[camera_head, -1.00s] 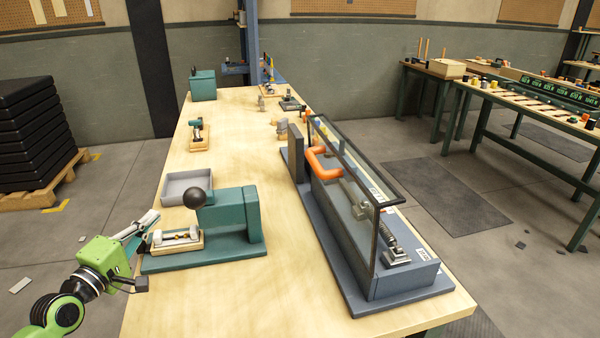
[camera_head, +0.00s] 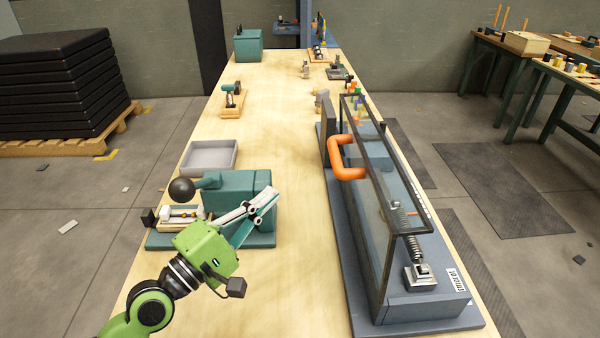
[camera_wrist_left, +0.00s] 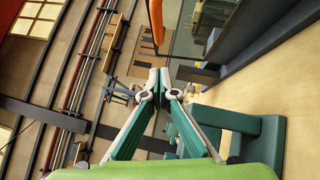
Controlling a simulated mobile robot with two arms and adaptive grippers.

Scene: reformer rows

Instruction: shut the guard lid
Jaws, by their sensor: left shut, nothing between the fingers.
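The guard lid (camera_head: 371,215) is a clear panel in a dark frame on the long blue-grey machine at the right of the bench. Its front pane stands steeply above the base, with a narrower clear strip along the top; I cannot tell how far it is open. Its orange handle (camera_head: 341,158) sticks out to the left, and also shows at the top of the left wrist view (camera_wrist_left: 156,20). My left gripper (camera_head: 272,193) is shut and empty, above the teal fixture, left of the lid and apart from it. Its tips (camera_wrist_left: 160,75) meet in the wrist view. My right gripper is out of view.
The teal fixture (camera_head: 240,185) with a black ball knob (camera_head: 182,190) stands below my left gripper. A grey tray (camera_head: 209,157) lies behind it. A dark upright plate (camera_head: 328,130) stands beside the handle. The bench strip between fixture and machine is clear.

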